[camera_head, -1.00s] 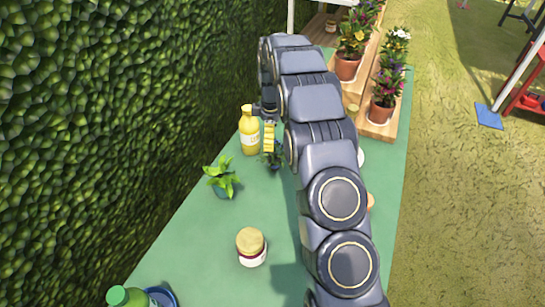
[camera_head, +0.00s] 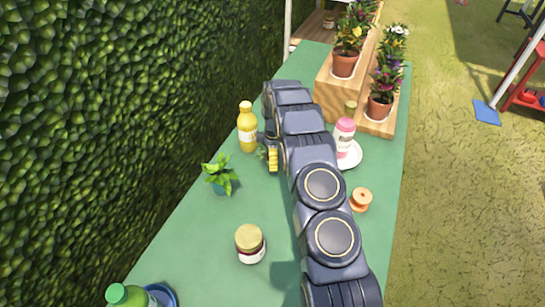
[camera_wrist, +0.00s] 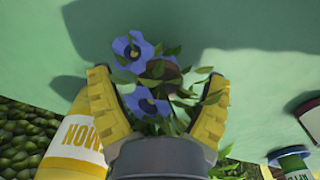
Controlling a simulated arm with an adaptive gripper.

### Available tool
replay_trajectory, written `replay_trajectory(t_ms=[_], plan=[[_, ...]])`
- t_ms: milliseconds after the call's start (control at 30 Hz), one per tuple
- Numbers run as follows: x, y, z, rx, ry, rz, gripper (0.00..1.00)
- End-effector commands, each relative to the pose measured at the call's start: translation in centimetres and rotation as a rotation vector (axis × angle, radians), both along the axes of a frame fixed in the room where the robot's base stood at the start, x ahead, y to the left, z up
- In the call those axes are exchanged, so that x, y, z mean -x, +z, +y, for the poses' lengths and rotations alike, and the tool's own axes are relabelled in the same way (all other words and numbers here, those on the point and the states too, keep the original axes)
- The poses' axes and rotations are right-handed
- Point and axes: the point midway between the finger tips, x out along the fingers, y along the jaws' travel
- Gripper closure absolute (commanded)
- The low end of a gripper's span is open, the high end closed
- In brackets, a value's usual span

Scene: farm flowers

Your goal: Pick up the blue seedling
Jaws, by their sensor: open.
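The blue seedling, with two blue flowers (camera_wrist: 134,52) and green leaves, shows in the wrist view between my gripper's two yellow fingers. My gripper (camera_wrist: 157,78) is open, with one finger on each side of the plant. Whether either finger touches it, I cannot tell. In the head view my gripper (camera_head: 272,158) is low over the green table, just right of the yellow bottle. There the seedling is almost wholly hidden by my arm; only some small leaves (camera_head: 262,152) show beside the finger.
The yellow bottle (camera_head: 247,128) stands close left of my gripper. A leafy green plant (camera_head: 220,175) and a jar (camera_head: 250,243) are nearer. A pink bottle (camera_head: 344,138) on a white plate and an orange spool (camera_head: 361,199) are right of my arm. Potted flowers (camera_head: 380,95) stand behind.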

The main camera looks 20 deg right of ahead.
Motion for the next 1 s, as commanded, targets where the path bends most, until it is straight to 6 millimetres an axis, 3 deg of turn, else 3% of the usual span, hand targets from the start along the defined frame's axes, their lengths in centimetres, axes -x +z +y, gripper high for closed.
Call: replay_trajectory(t_ms=[167,267,333,367,767,867,1000], plan=[[0.0,0.0,0.0,0.0,0.0,-0.001,0.21],[0.0,0.0,0.0,0.0,0.0,0.0,0.56],[0.0,0.0,0.0,0.0,0.0,0.0,0.86],[0.0,0.0,0.0,0.0,0.0,0.0,0.89],[0.0,0.4,0.0,0.0,-0.001,0.0,0.89],[0.0,1.1,0.0,0.0,-0.001,-0.001,0.89],[-0.1,3.5,0.0,0.001,-0.001,-0.003,0.89]])
